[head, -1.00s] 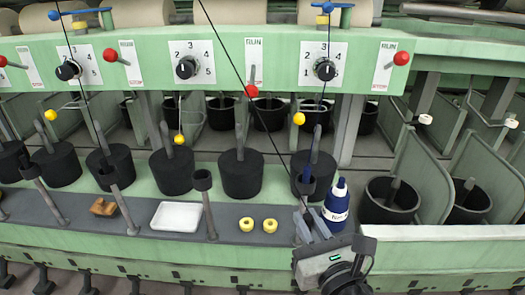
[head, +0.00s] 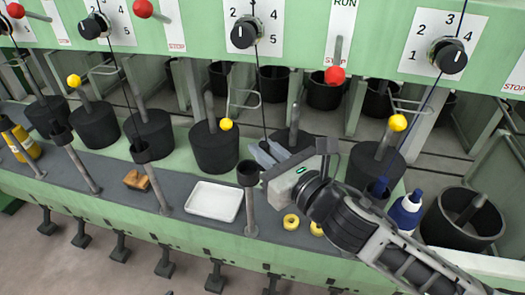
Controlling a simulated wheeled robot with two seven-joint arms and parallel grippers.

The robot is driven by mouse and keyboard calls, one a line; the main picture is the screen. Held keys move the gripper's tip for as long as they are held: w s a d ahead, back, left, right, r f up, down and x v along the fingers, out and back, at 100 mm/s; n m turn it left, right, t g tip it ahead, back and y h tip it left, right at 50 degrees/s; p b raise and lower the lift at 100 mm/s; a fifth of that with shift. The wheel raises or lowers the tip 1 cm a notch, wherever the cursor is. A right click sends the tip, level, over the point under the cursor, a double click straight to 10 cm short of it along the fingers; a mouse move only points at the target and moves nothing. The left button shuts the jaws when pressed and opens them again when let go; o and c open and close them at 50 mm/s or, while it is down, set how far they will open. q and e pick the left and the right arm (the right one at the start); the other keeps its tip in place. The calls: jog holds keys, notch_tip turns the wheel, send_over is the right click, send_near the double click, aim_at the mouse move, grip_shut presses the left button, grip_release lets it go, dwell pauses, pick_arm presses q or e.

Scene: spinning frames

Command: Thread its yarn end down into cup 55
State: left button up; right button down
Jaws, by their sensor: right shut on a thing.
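My right gripper (head: 263,155) reaches in from the lower right and is shut on a dark yarn (head: 262,105), which runs almost straight up past the panel dial. The fingertips are just above and slightly right of a small black cup (head: 248,174) on a grey post. Similar post cups stand further left, one (head: 140,152) beyond the white tray. I cannot read a number on any cup, so I cannot tell which is 55. The yarn's loose end is too thin to make out. My left gripper is not in view.
A white tray (head: 213,201), a brown block (head: 136,180) and yellow rings (head: 291,221) lie on the grey ledge. A blue-and-white bottle (head: 406,211) stands right of my arm. Black pots (head: 214,148) line up behind. A green panel with dials and red-knobbed levers (head: 335,76) hangs above.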

jog(key=w+a, duration=0.1)
jog(key=w+a+b, duration=0.1)
jog(key=a, duration=0.1)
jog(key=shift+w+f+y, duration=0.1)
jog(key=shift+f+y, duration=0.05)
jog(key=shift+y, duration=0.15)
jog(key=shift+w+f+b, duration=0.15)
jog(key=shift+f+b, duration=0.6)
jog(key=shift+f, duration=0.1)
jog(key=shift+f+b, duration=0.35)
jog(key=shift+f, duration=0.3)
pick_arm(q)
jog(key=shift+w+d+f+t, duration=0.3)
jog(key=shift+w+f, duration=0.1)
pick_arm(e)
jog(key=shift+f, duration=0.1)
jog(key=c, duration=1.3)
grip_release()
